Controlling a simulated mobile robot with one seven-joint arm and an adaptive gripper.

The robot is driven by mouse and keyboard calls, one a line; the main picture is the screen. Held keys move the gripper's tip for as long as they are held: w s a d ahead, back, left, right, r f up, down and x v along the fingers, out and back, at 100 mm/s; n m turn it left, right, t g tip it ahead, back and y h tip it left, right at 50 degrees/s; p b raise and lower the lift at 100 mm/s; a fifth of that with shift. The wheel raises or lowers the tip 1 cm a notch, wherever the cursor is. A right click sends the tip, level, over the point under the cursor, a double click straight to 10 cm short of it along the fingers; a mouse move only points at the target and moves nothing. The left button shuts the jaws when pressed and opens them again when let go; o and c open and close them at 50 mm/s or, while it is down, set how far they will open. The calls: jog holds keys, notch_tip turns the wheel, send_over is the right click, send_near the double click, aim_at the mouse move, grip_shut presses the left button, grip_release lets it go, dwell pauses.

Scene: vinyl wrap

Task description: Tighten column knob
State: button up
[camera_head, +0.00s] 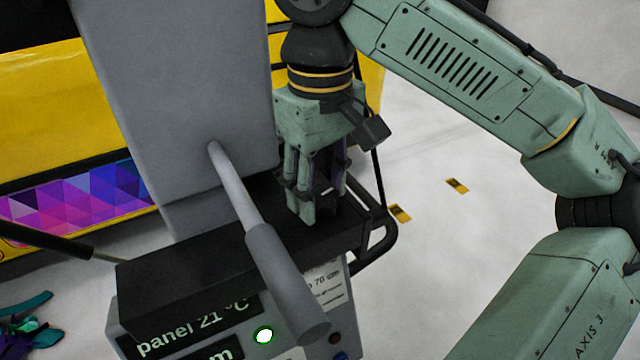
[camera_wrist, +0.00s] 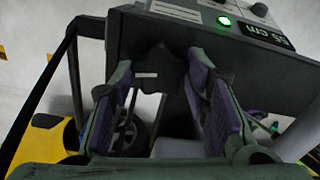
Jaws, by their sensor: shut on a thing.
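The dark, lobed column knob (camera_wrist: 160,68) with a short pale mark shows in the wrist view, under the edge of the control box. My gripper (camera_wrist: 158,78) has a finger on each side of it and is shut on it. In the head view my gripper (camera_head: 316,205) points down at the back right of the black-topped control box (camera_head: 190,262). The knob cannot be made out there; the fingers and box hide it. The wide grey column (camera_head: 175,90) rises behind the box.
A grey handle bar (camera_head: 270,262) slants across the box front, left of my gripper. A green light (camera_head: 265,335) is lit on the panel. A black tube frame (camera_head: 378,235) stands right of the box. A yellow body with patterned wrap (camera_head: 80,205) is behind left. Floor at right is open.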

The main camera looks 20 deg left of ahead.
aim_at(320, 196)
jog(key=shift+m, duration=1.1)
jog(key=o, duration=1.2)
jog(key=shift+c, duration=0.2)
notch_tip(320, 196, up, 8)
jog(key=shift+f, duration=0.2)
jog(key=shift+f, duration=0.1)
